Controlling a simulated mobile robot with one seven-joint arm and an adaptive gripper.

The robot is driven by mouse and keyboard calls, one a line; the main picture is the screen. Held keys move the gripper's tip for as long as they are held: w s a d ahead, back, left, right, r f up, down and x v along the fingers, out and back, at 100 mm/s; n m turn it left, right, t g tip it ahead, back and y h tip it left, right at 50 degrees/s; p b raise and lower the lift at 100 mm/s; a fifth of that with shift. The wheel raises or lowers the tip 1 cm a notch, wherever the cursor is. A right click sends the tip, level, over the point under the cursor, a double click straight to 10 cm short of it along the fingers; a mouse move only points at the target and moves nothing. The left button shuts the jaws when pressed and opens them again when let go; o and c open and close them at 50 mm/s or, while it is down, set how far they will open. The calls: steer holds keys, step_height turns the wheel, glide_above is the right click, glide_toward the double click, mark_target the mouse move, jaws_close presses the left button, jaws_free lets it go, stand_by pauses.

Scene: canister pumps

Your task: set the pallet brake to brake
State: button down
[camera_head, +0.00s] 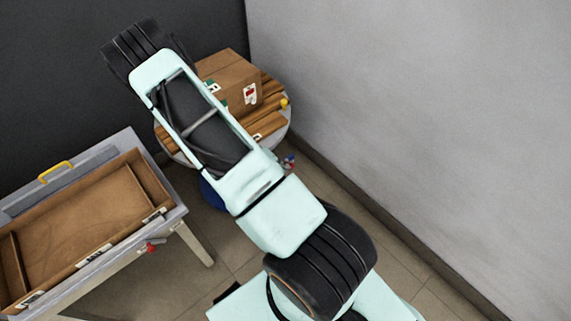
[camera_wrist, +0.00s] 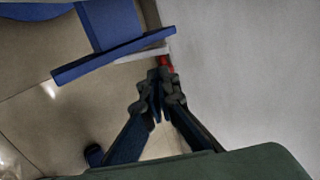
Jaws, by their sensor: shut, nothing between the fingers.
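In the wrist view my gripper (camera_wrist: 165,76) is shut and empty, its dark fingertips together. A small red part (camera_wrist: 167,61) shows just beyond the tips; I cannot tell whether they touch it. It sits by the end of a pale bar (camera_wrist: 143,54) beside a blue frame (camera_wrist: 112,58). In the head view a small red and blue part (camera_head: 289,162) shows low beside the round pale stand, right of my arm. I cannot make out the brake's setting or its labels. My gripper is hidden in the head view.
The round stand (camera_head: 283,134) holds a cardboard box (camera_head: 228,76) and brown pieces, with a blue part (camera_head: 211,195) below. A grey-edged table (camera_head: 180,215) with a brown tray-like top and red knob (camera_head: 152,248) is at left. A grey wall (camera_head: 430,110) bounds the right.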

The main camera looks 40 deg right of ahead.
steer(key=p+v, duration=0.6)
steer(key=v, duration=0.8)
steer(key=shift+d+r, duration=0.2)
